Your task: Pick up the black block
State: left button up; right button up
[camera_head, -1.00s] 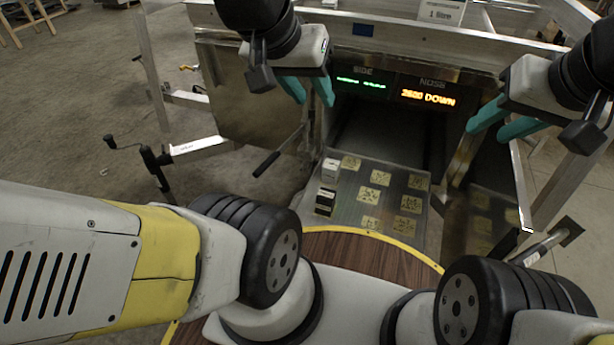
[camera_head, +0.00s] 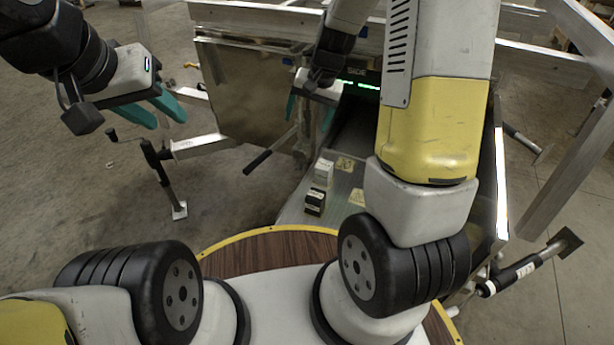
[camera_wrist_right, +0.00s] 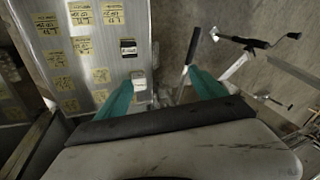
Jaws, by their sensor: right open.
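The black block (camera_head: 315,202), with a pale top, sits at the left edge of the metal plate (camera_head: 292,212). In the right wrist view the black block (camera_wrist_right: 128,48) lies beyond the fingertips, near the plate's edge. My right gripper (camera_head: 310,110) is open and empty, above and behind the block in the head view. In the right wrist view my right gripper (camera_wrist_right: 164,88) has its fingers wide apart, the left one beside the white block (camera_wrist_right: 138,80). My left gripper (camera_head: 170,115) is open and empty at the upper left, away from the plate.
The white block (camera_head: 323,172) stands just behind the black one. Several yellow labels (camera_wrist_right: 100,75) cover the plate. A black-handled lever (camera_head: 258,162) and a crank stand (camera_head: 165,175) are to the left. My right arm hides much of the trailer.

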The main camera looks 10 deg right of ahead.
jog(key=m+g+h, duration=0.1)
jog(key=m, duration=0.1)
send_over(315, 200)
jog(key=w+a, duration=0.1)
jog(key=w, duration=0.3)
notch_tip(315, 200, down, 16)
jog(key=shift+m+g+h, duration=0.3)
jog(key=shift+g+h, duration=0.4)
jog(key=f, duration=0.4)
jog(key=d+f, duration=0.1)
jog(key=f, duration=0.3)
jog(key=s+d+f, duration=0.1)
jog(key=f, duration=0.4)
jog(key=shift+s, duration=0.1)
jog(key=f, duration=0.8)
jog(key=shift+s+a, duration=0.1)
jog(key=shift+s, duration=0.1)
grip_shut()
jog(key=shift+w+r, duration=0.1)
